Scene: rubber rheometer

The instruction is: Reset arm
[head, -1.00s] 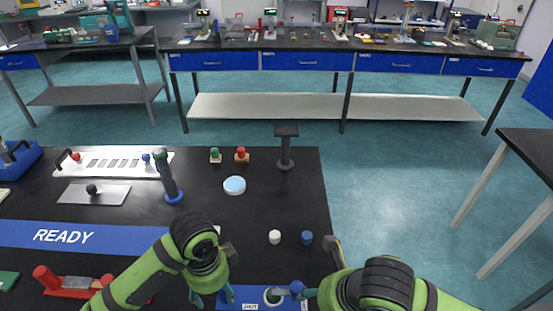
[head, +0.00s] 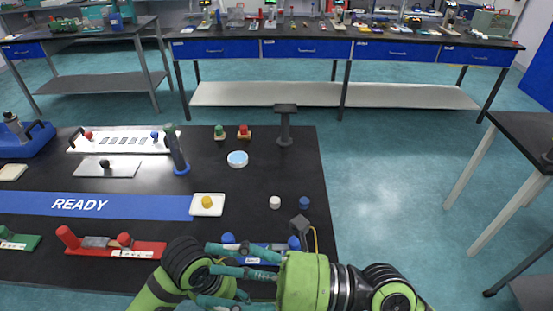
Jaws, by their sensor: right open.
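My right gripper (head: 210,259) has its teal fingers pointing left from a green wrist at the bottom centre. Its fingers are apart with nothing between them, and they overlap my left arm's dark wrist in the view. My left arm comes in from the lower left. Its gripper (head: 218,301) is low in the view and partly hidden, so its jaws are unclear. A blue fixture (head: 262,246) with blue knobs lies just behind my right gripper and is partly covered by it. I cannot tell whether they touch.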

